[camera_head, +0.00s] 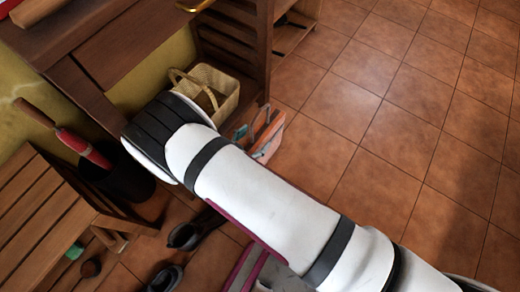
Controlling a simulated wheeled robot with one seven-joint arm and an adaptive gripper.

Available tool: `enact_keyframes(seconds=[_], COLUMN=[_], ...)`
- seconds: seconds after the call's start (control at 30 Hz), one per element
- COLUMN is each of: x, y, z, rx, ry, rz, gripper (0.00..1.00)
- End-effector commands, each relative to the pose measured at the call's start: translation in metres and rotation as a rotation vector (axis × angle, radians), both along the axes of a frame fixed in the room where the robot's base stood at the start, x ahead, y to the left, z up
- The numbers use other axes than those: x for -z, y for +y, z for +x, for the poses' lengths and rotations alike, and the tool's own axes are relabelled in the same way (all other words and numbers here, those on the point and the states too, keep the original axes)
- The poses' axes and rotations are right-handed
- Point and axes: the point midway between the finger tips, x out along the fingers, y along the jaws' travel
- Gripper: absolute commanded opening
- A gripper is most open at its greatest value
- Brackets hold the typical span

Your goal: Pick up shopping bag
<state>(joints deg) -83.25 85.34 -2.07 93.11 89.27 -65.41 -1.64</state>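An orange, blue and white bag-like thing with loop handles (269,138) stands on the tiled floor just right of the wicker basket. It looks like the shopping bag, but it is small and its lower left part is hidden behind my arm. My white arm crosses the view from the lower right to a dark-banded joint at the upper left. My gripper does not show, so I cannot see where it is relative to the bag or whether it is open.
A wicker basket (218,86) sits by the wooden cabinet (262,45). A slatted wooden bench (40,215) is at left, with a dark umbrella stand (122,178) behind it. Dark shoes (190,233) lie on the floor. The tiled floor (420,120) at right is clear.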

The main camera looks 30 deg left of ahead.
Motion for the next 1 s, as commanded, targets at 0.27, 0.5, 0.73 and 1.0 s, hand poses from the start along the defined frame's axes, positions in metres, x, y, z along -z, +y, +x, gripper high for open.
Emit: enact_keyframes(seconds=[0.27,0.5,0.73,1.0], x=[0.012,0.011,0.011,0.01], y=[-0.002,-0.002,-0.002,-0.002], z=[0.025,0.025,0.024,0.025], rx=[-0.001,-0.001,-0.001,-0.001], ry=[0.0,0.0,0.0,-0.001], rz=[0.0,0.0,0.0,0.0], gripper=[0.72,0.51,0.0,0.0])
